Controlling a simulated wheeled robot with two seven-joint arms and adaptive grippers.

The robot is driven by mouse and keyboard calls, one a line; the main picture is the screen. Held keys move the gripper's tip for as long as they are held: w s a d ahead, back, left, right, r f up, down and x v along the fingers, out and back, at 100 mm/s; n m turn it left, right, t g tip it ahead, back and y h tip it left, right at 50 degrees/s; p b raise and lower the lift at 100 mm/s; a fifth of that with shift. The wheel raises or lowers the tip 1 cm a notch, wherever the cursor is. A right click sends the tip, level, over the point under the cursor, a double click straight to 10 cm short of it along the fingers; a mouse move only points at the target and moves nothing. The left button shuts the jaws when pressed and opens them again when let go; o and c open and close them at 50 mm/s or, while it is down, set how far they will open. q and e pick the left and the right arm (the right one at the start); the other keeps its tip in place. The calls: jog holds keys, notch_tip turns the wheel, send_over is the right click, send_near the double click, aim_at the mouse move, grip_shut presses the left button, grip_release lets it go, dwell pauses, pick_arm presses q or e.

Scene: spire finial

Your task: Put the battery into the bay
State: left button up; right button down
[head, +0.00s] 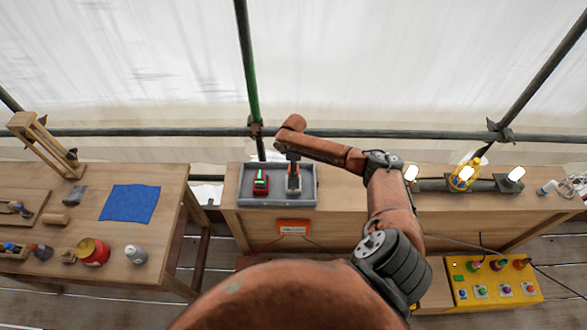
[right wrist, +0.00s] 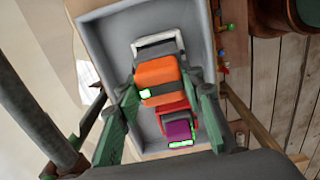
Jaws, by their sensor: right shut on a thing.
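My right gripper (head: 293,180) is over the right half of a grey tray (head: 243,198) on the wooden cabinet. In the right wrist view, the gripper (right wrist: 167,95) has its green fingers on both sides of an orange block with a dark band and a green light, which looks like the battery (right wrist: 157,73). A white-rimmed opening, perhaps the bay (right wrist: 178,42), shows just beyond the block. I cannot tell how far the block sits in it. A red unit (head: 260,185) with a green strip stands at the tray's left; its purple part shows in the wrist view (right wrist: 178,128). My left gripper is out of view.
An orange panel (head: 293,228) is on the cabinet front below the tray. Lamps and a yellow cage light (head: 464,177) stand to the right. A yellow button box (head: 493,287) is low right. The left table (head: 165,240) holds a blue cloth (head: 130,203) and tins.

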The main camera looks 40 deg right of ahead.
jog(key=shift+f+b, duration=1.5)
jog(key=shift+f, duration=1.25)
jog(key=c, duration=1.2)
grip_release()
notch_tip(320, 180, up, 12)
jog(key=shift+f, duration=0.1)
